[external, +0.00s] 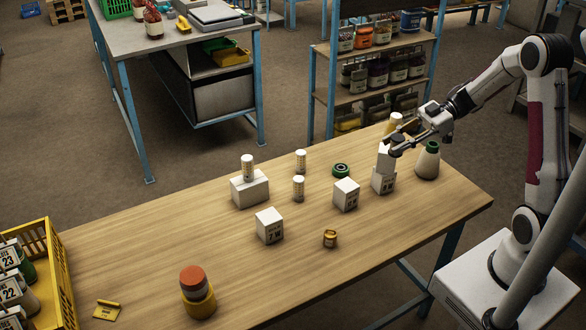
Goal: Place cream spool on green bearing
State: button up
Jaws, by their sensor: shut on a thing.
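The green bearing (341,170) is a green ring with a dark middle, lying flat and bare on the wooden table. My gripper (394,142) is at the right of the table, beyond and right of the bearing. It is shut, apparently on the cream spool (395,121), which shows upright just above the fingers. The fingers hide its lower part. A white block (386,160) stands on another white block (383,181) right under the fingers; I cannot tell whether the fingers touch it.
Two pale cylinders (300,161) (298,188) stand left of the bearing, and another (247,168) stands on a white block (250,191). White blocks (346,195) (269,226) stand nearer the front. A green-topped cone (427,163) is right of my gripper.

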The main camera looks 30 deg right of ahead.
jog(key=w, duration=2.1)
send_over(341, 167)
notch_tip(341, 167, down, 11)
jog(key=shift+g, duration=0.3)
jog(key=shift+f, duration=0.15)
jog(key=shift+f, duration=3.05)
jog(key=shift+f, duration=0.1)
jog(key=shift+f, duration=1.75)
jog(key=shift+f, duration=0.1)
